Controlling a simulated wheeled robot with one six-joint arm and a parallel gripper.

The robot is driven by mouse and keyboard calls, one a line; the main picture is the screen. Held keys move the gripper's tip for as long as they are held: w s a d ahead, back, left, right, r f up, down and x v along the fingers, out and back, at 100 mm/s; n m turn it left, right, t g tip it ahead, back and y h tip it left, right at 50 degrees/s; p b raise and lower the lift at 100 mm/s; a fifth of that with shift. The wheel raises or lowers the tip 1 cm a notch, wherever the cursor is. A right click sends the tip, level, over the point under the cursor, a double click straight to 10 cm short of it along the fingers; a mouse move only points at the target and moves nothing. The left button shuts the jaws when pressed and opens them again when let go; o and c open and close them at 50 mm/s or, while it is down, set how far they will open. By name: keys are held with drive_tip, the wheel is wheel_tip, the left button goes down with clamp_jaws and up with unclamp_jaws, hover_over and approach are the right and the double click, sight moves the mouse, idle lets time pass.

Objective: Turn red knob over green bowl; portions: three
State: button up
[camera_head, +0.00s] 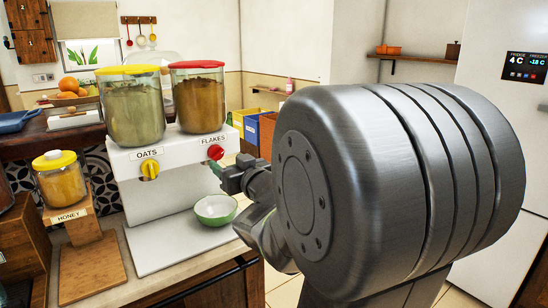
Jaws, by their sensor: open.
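A white dispenser (170,205) stands on the counter with two clear jars on top. The red knob (215,152) is on its right front, under the label FLAKES and below the red-lidded jar (200,100) of brown contents. The green bowl (215,210) sits on the dispenser's base plate below the red knob; it looks empty. My gripper (217,170) is open, just below and right of the red knob. I cannot tell whether it touches the knob. My large arm link hides much of the right side.
A yellow knob (150,169) labelled OATS sits left of the red one, under the yellow-lidded jar (133,108). A honey jar (62,182) stands on a wooden stand at the left. A fridge (500,110) is at the right.

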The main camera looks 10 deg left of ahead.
sight(219, 156)
drive_tip(key=x, duration=0.5)
drive_tip(key=shift+w+a, duration=0.25)
drive_tip(key=shift+c, duration=0.2)
drive_tip(key=c, duration=0.9)
